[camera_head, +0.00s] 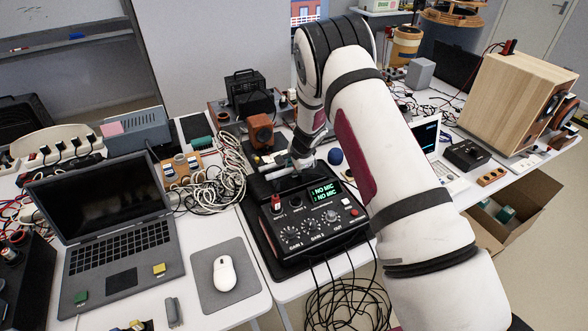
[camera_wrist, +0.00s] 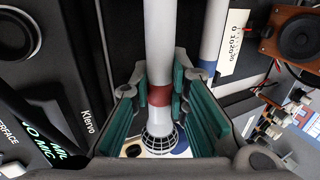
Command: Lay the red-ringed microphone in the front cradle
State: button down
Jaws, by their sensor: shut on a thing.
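The red-ringed microphone (camera_wrist: 158,96) has a pale tubular body, a red band and a wire-mesh head. In the wrist view it runs between the teal pads of my gripper (camera_wrist: 160,84), which is shut on it near the band. The mesh head points toward the bottom of that view. In the head view my gripper (camera_head: 302,160) is over the back edge of the audio interface (camera_head: 310,222), partly hidden by my arm. A second pale tube (camera_wrist: 212,42) lies beside the held microphone in the wrist view. I cannot make out the front cradle clearly.
The interface screen (camera_head: 326,191) reads NO MIC on both lines. A tangle of pale cable (camera_head: 212,172) and a laptop (camera_head: 115,225) are to the left. A small speaker (camera_head: 260,130) stands behind my gripper. A wooden cabinet (camera_head: 510,100) is at right.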

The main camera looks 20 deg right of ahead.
jog(key=shift+s+d+f, duration=0.1)
jog(key=shift+s+f, duration=0.3)
jog(key=shift+f, duration=0.2)
jog(key=shift+s+d+f, duration=0.1)
jog(key=shift+s+f, duration=0.25)
jog(key=shift+f, duration=0.2)
jog(key=c, duration=1.6)
grip_release()
jog(key=shift+o, duration=0.7)
jog(key=shift+w+f, duration=0.15)
jog(key=w+a+v, duration=0.1)
jog(key=v, duration=1.1)
jog(key=shift+d+r, duration=0.3)
jog(key=shift+r, duration=0.35)
